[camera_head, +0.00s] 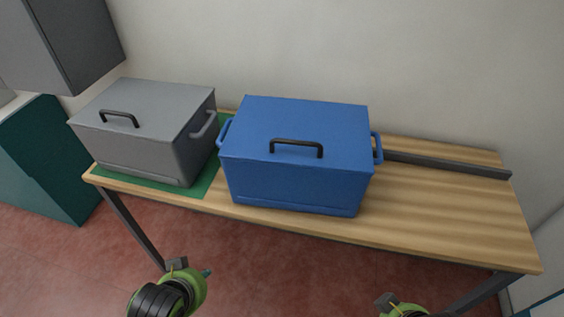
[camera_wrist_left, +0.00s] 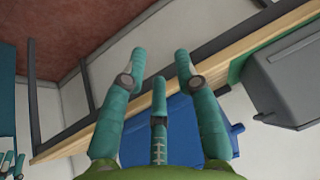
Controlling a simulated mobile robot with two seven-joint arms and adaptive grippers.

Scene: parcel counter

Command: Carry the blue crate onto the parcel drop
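The blue crate (camera_head: 297,165) stands upright on the wooden table, lid shut, with a black handle on top and a blue handle at each end. It also shows behind the fingers in the left wrist view (camera_wrist_left: 185,135). A green mat (camera_head: 209,180) lies to its left; no label marks the parcel drop. My left gripper (camera_wrist_left: 160,65) is empty, its teal fingers spread apart; in the head view it is low, in front of the table (camera_head: 190,275). My right gripper (camera_head: 393,302) is barely in view at the bottom edge, fingers hidden. Neither touches the crate.
A grey crate (camera_head: 150,125) stands on the green mat, covering most of it, close to the blue crate. The wooden table (camera_head: 450,215) is clear to the right. A dark rail (camera_head: 450,165) runs along its back right. A teal cabinet (camera_head: 45,165) stands left.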

